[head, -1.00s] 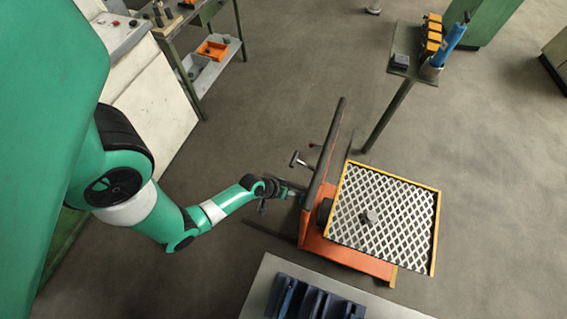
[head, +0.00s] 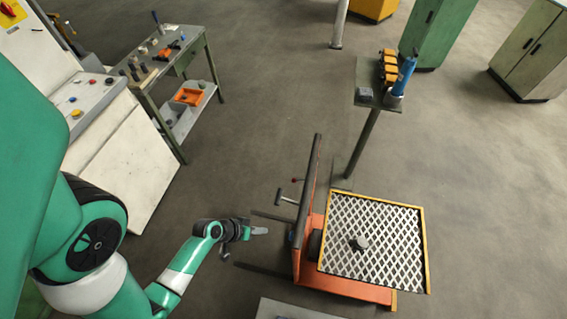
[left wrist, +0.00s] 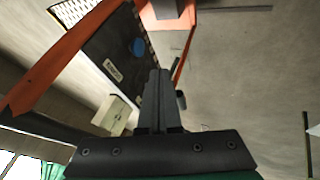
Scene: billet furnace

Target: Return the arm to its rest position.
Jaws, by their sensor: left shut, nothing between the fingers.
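My left arm, green and white, comes in from the left in the head view. Its gripper (head: 258,231) is shut and empty, over open floor to the left of the orange lift cart (head: 308,240). It is apart from the cart's upright handle post. In the left wrist view the two dark fingers (left wrist: 158,100) are together with nothing between them. The cart's orange frame (left wrist: 50,75) and a dark panel (left wrist: 112,55) with a blue round spot lie beyond them. My right gripper is not in view.
The cart carries a yellow-edged mesh platform (head: 400,250) with a small grey object (head: 359,242) on it. A small stand (head: 368,97) holds orange blocks and a blue bottle. A workbench (head: 150,75) and control console (head: 95,105) stand at left. Floor between them is clear.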

